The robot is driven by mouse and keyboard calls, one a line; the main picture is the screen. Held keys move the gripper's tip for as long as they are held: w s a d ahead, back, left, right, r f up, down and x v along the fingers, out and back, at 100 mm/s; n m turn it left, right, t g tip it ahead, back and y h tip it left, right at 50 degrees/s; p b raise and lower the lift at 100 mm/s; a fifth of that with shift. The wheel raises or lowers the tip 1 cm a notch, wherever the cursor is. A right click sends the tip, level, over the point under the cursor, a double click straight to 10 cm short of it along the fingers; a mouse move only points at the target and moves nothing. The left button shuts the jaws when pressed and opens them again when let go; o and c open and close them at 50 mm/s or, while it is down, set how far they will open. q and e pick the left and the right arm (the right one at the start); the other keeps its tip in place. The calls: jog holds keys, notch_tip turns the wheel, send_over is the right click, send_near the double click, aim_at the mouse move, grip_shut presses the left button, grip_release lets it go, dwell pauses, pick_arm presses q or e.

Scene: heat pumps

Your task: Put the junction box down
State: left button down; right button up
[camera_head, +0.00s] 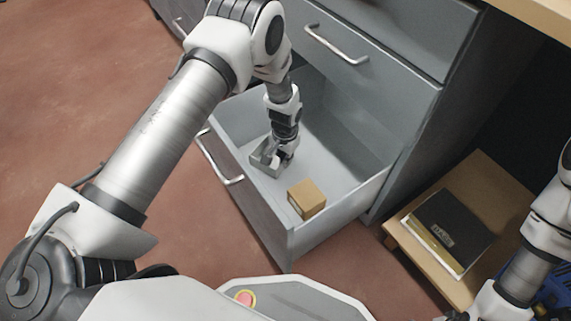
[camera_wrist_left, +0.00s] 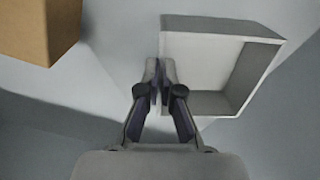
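The junction box (camera_head: 262,157) is a small grey open box inside the open drawer (camera_head: 345,209), near its front left side. In the left wrist view the junction box (camera_wrist_left: 229,26) shows its hollow, pale inside, to the right of the fingers. My left gripper (camera_head: 277,158) reaches down into the drawer. Its fingers (camera_wrist_left: 159,72) are closed together on the left wall of the box. The box is at or just above the drawer floor; I cannot tell whether it touches. My right arm shows at the right edge, but its gripper is out of view.
A brown cardboard box (camera_head: 307,198) stands on the drawer floor, to the right of the junction box; it also shows in the left wrist view (camera_wrist_left: 38,30). Bare drawer floor lies around them. A low wooden shelf (camera_head: 487,180) with a dark book (camera_head: 447,231) is at right.

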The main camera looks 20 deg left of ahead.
pick_arm(q)
jog(key=shift+f, duration=0.1)
jog(key=shift+f, duration=0.2)
jog(key=c, duration=1.3)
grip_release()
jog(key=shift+r, duration=0.1)
notch_tip(320, 180, up, 8)
jog(key=p, duration=0.4)
jog(key=shift+p, duration=0.35)
